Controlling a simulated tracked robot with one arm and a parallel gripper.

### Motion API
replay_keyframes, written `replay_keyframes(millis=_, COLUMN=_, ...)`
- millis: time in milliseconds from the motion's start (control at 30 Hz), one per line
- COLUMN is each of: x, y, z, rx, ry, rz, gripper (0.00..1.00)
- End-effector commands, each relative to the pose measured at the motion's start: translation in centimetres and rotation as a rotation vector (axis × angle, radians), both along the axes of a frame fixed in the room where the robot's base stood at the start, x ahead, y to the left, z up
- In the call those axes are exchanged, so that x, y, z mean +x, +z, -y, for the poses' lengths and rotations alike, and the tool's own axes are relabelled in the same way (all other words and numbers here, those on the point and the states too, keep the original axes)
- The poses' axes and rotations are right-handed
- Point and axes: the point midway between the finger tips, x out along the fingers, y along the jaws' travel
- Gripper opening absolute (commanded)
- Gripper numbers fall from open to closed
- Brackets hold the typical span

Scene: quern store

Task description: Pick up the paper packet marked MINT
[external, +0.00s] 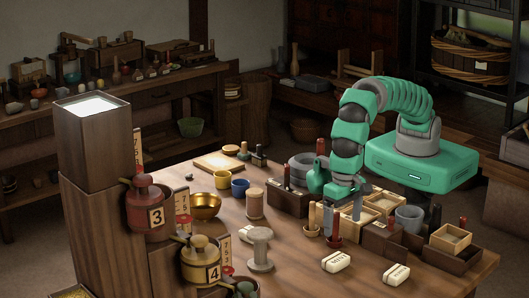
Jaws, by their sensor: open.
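A small pale packet with dark lettering (337,261) lies on the wooden table near the front. A second pale packet (396,275) lies to its right, closer to the table's front right edge. The lettering on both is too small to read surely, so I cannot tell which is marked MINT. My gripper (344,214) points down, open, above and behind the left packet, apart from both packets. It is among red and wooden upright pieces, and its fingertips are partly hard to make out.
Wooden boxes (450,239) and a grey cup (409,218) crowd the table's right side. Numbered pots (203,262) stand at the left front. The table around the packets is clear.

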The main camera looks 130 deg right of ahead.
Motion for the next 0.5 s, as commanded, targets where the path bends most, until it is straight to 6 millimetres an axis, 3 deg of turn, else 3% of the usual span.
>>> replay_keyframes(millis=300, x=-0.1, y=-5.7, z=0.1, rx=-0.001, ry=0.001, rz=-0.002, gripper=0.89)
replay_keyframes(millis=500, x=0.0, y=-7.0, z=0.2, rx=0.0, ry=0.001, rz=-0.001, gripper=0.89)
